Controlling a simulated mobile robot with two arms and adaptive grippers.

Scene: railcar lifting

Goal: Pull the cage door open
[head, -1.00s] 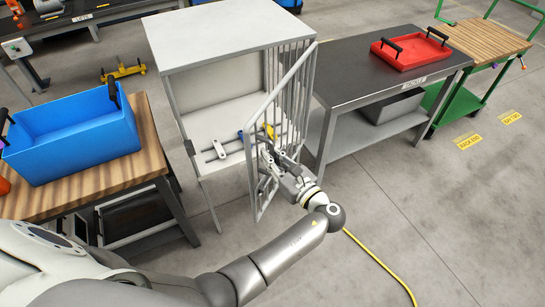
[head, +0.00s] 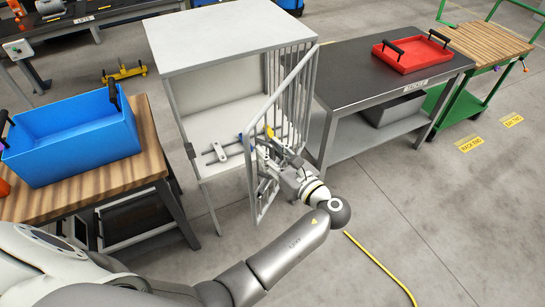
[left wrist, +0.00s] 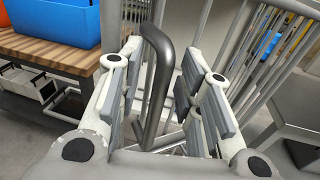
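The cage door (head: 291,85), a grey barred frame, stands swung out from the right side of the white cage (head: 222,33). The cage front is open. My left gripper (head: 272,158) is at the door's outer edge in the head view. In the left wrist view its padded fingers (left wrist: 163,62) stand apart on either side of the door's grey bent handle (left wrist: 157,85). A gap shows beside the handle, and I cannot tell whether a pad touches it. The handle is mostly hidden in the head view. My right gripper is out of view.
Inside the cage lie metal parts (head: 220,152). A wooden bench (head: 95,188) with a blue bin (head: 70,140) stands left. A dark table (head: 375,65) with a red tray (head: 410,55) stands close behind the door. A yellow cable (head: 380,267) lies on open floor at right.

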